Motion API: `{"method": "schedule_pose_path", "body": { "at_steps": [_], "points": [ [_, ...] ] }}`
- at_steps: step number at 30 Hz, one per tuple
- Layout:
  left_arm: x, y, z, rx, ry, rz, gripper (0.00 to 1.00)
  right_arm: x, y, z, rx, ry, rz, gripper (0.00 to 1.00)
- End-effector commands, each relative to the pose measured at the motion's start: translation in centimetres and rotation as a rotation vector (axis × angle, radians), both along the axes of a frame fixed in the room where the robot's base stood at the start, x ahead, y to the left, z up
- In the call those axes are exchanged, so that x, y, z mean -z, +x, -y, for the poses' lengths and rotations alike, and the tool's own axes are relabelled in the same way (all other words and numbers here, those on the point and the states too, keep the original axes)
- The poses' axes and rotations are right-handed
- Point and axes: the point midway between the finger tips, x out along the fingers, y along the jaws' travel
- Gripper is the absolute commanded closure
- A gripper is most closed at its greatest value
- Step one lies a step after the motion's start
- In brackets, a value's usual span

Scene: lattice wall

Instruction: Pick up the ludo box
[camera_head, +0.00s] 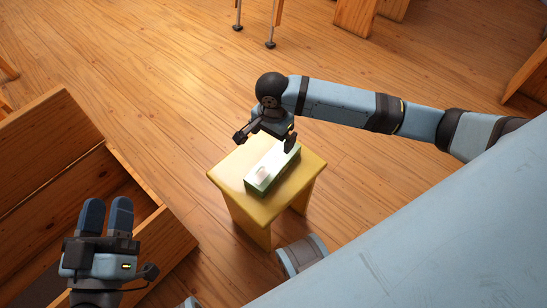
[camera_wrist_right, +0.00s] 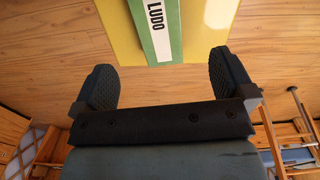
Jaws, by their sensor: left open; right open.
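The ludo box (camera_head: 271,167) is a long green and white box lying on a small yellow stool (camera_head: 231,180). In the right wrist view the box (camera_wrist_right: 158,22) shows its "LUDO" lettering on a white label. My right gripper (camera_head: 265,140) is open at the far end of the box, its fingers apart to either side. In the right wrist view its two fingers (camera_wrist_right: 163,84) are spread wider than the box, and the box end lies just beyond them, with nothing between the pads. My left gripper (camera_head: 106,217) is at the lower left, away from the box, open and empty.
A wooden open-topped crate or bench (camera_head: 150,232) stands at the left, near my left gripper. Thin furniture legs (camera_head: 270,30) and wooden furniture (camera_head: 356,17) are at the back. The wooden floor (camera_head: 170,100) around the stool is mostly clear.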

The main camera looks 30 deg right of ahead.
Motion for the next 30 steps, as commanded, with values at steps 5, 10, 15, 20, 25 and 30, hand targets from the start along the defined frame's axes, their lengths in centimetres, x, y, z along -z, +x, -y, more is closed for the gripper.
{"method": "schedule_pose_path", "body": {
  "at_steps": [5,10,15,20,25,30],
  "points": [
    [2.0,0.1,0.2,0.015,0.021,-0.042,0.56,3.1,0.0,0.2,0.014,-0.009,-0.008,0.00],
    [4.3,0.2,0.3,0.036,0.055,-0.106,0.56,6.5,0.0,0.2,0.012,-0.008,-0.006,0.00],
    [5.5,0.3,0.5,0.050,0.078,-0.147,0.56,8.2,0.0,0.2,0.012,-0.006,-0.005,0.00],
    [6.5,0.2,0.5,0.060,0.091,-0.173,0.56,9.3,-0.1,0.2,0.010,-0.007,-0.004,0.00],
    [9.1,0.3,0.6,0.082,0.137,-0.221,0.56,11.9,-0.4,0.1,0.010,-0.007,-0.004,0.00],
    [9.0,1.0,0.2,0.075,0.183,-0.163,0.56,13.5,-0.4,0.1,0.011,-0.007,-0.005,0.00]
  ]
}}
